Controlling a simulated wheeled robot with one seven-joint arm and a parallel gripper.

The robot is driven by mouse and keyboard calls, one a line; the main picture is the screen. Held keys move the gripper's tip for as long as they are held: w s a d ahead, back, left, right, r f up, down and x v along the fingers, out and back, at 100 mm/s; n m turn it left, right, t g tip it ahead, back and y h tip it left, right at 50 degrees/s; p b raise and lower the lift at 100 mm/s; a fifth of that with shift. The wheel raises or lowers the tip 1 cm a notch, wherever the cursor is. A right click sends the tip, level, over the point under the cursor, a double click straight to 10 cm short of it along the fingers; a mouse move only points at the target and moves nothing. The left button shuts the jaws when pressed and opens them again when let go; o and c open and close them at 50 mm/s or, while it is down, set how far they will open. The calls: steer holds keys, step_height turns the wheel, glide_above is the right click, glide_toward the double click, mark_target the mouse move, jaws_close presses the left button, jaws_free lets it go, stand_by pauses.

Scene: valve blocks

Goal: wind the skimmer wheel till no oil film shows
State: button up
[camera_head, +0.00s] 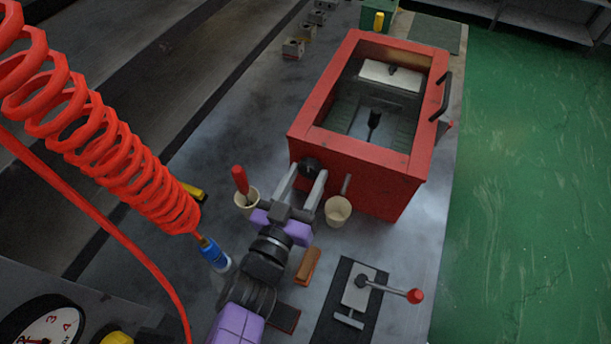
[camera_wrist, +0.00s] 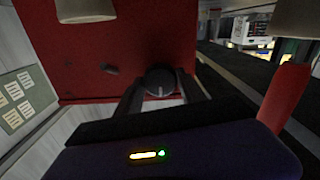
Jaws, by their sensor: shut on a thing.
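The skimmer wheel is a small dark round knob (camera_head: 309,167) on the near face of a red open-topped tank (camera_head: 345,158). In the wrist view the knob (camera_wrist: 160,80) shows a pale line on its face. My gripper (camera_head: 311,180) reaches to the knob, one finger on each side, and is shut on it. Inside the tank I see dark liquid, a pale block (camera_head: 391,75) and a dark paddle-like part (camera_head: 374,120). I cannot tell from these views whether an oil film lies on the liquid.
A beige cup (camera_head: 338,211) stands right of my gripper, and another cup (camera_head: 246,201) with a red-handled tool stands left. A lever with a red knob (camera_head: 415,296) sits on a dark plate in front. A red coiled hose (camera_head: 95,115) hangs at left. A brown block (camera_head: 307,266) lies nearby.

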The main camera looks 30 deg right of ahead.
steer(key=m, duration=0.4)
steer(key=shift+p, duration=0.4)
steer(key=m, duration=0.4)
steer(key=shift+m, duration=0.4)
steer(key=m, duration=0.4)
steer(key=shift+m+b, duration=0.3)
steer(key=shift+b, duration=0.05)
steer(key=m+b, duration=0.1)
steer(key=m, duration=0.3)
steer(key=shift+m, duration=0.3)
steer(key=m+b, duration=0.1)
steer(key=m, duration=0.2)
steer(key=shift+m+b, duration=0.3)
steer(key=m+b, duration=0.2)
steer(key=m, duration=0.2)
steer(key=shift+m, duration=0.3)
steer(key=m+b, duration=0.2)
steer(key=m, duration=0.2)
steer(key=shift+m+b, duration=0.85)
steer(key=shift+m, duration=0.65)
